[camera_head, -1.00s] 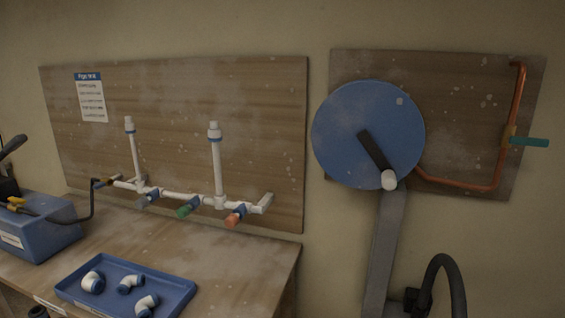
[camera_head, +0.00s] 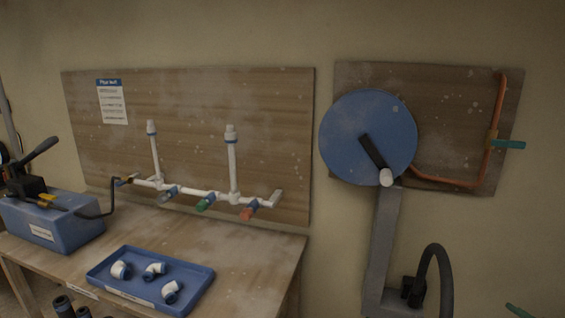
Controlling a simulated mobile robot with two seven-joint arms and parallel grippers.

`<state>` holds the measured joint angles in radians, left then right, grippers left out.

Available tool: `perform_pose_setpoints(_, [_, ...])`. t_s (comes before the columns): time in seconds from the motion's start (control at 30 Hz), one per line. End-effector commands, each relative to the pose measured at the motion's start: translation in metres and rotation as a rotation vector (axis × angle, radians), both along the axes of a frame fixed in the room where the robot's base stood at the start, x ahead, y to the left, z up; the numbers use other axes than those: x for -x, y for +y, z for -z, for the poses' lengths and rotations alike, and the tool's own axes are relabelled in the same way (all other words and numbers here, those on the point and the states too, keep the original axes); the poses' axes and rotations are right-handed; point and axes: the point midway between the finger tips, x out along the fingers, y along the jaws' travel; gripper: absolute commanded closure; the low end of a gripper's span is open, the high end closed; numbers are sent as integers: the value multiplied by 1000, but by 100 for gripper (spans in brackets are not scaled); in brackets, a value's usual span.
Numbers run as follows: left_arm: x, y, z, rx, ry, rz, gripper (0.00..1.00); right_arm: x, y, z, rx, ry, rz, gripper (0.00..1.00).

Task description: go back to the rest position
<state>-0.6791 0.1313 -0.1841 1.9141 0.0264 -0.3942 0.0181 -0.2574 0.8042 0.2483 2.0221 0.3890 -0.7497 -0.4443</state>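Neither of my grippers shows in the head view, and no part of my arms can be made out. The task names no object. In front of me is a wooden workbench (camera_head: 235,255) on the left. A blue disc (camera_head: 345,115) with a dark crank arm and a white knob (camera_head: 386,178) stands on a grey post (camera_head: 384,240) right of the bench.
The bench carries a blue tray (camera_head: 203,297) with white elbow fittings and a blue box (camera_head: 60,232) with black levers. White pipes with coloured valve handles run along a wall board (camera_head: 190,100). A copper pipe (camera_head: 497,110) with a teal handle is on the right board.

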Motion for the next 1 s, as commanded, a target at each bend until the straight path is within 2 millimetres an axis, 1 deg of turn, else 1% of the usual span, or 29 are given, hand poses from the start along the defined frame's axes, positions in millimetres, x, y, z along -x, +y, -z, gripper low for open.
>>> perform_pose_setpoints(0.03, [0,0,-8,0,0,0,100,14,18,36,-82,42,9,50])
perform_pose_setpoints(0.07, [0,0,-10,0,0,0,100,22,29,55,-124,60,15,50])
perform_pose_setpoints(0.1, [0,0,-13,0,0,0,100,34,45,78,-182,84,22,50])
perform_pose_setpoints(0.17, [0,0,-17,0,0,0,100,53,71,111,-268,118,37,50])
perform_pose_setpoints(0.2, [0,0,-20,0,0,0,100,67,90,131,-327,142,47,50])
perform_pose_setpoints(0.27, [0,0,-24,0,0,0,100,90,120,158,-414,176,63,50])
perform_pose_setpoints(0.3, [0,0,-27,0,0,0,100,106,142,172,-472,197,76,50])
perform_pose_setpoints(0.37, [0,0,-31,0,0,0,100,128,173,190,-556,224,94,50])
perform_pose_setpoints(0.4, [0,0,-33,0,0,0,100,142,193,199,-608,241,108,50])
perform_pose_setpoints(0.5, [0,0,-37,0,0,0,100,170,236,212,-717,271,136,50])
perform_pose_setpoints(0.6, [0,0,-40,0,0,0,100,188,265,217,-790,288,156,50])
perform_pose_setpoints(0.63, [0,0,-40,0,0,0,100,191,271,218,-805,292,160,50])
perform_pose_setpoints(0.73, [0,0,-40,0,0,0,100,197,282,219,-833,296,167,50])
perform_pose_setpoints(1.0, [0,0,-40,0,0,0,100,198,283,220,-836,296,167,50])
